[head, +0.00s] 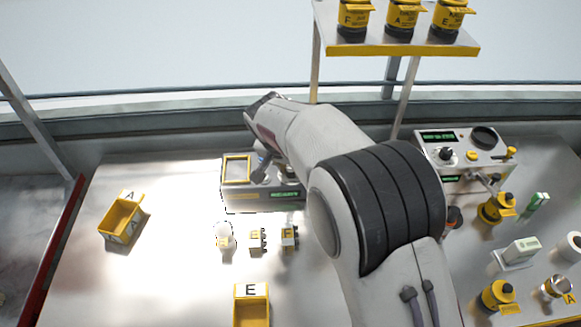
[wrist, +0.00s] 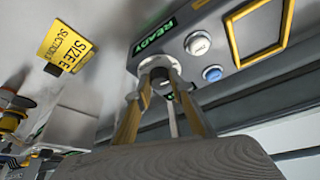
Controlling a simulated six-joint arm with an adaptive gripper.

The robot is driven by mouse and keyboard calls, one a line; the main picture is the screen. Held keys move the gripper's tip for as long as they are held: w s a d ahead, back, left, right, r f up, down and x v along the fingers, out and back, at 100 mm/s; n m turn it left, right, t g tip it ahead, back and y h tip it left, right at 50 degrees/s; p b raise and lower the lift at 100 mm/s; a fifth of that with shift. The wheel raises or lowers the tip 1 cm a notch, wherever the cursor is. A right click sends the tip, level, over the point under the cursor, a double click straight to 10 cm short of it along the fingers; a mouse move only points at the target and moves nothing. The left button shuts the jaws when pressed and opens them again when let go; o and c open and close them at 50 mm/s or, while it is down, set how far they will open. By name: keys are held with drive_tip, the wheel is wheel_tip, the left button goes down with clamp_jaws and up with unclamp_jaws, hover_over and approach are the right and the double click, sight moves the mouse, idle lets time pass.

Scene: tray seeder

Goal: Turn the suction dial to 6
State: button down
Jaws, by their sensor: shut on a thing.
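The tray seeder (head: 236,196) stands at the back middle of the bench, partly hidden by my arm in the head view. In the wrist view its grey front panel (wrist: 222,68) carries a lit green READY display (wrist: 160,36). The suction dial (wrist: 157,63) is a round knob with a pale rim, below that display. My gripper (wrist: 163,82) has its two yellowish fingers closed on either side of the dial. The dial's pointer and scale numbers cannot be read.
Two push buttons, white (wrist: 198,43) and blue (wrist: 212,74), sit beside the dial, near a yellow frame (wrist: 236,52). A yellow sign (wrist: 65,45) reads SIZE E and SUCTION; its number is unclear. Yellow bins A (head: 121,217) and E (head: 251,306) stand on the bench. Another instrument (head: 465,152) stands right.

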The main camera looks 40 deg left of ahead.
drive_tip(key=shift+a+m+h, duration=0.15)
drive_tip(key=shift+m+h, duration=0.55)
drive_tip(key=shift+m, duration=1.1)
drive_tip(key=c, duration=1.8)
unclamp_jaws()
drive_tip(key=shift+s, duration=0.1)
drive_tip(key=shift+s+r, duration=0.3)
drive_tip(key=shift+r, duration=0.25)
drive_tip(key=s, duration=1.1)
drive_tip(key=shift+s+d, duration=0.25)
drive_tip(key=shift+s, duration=0.15)
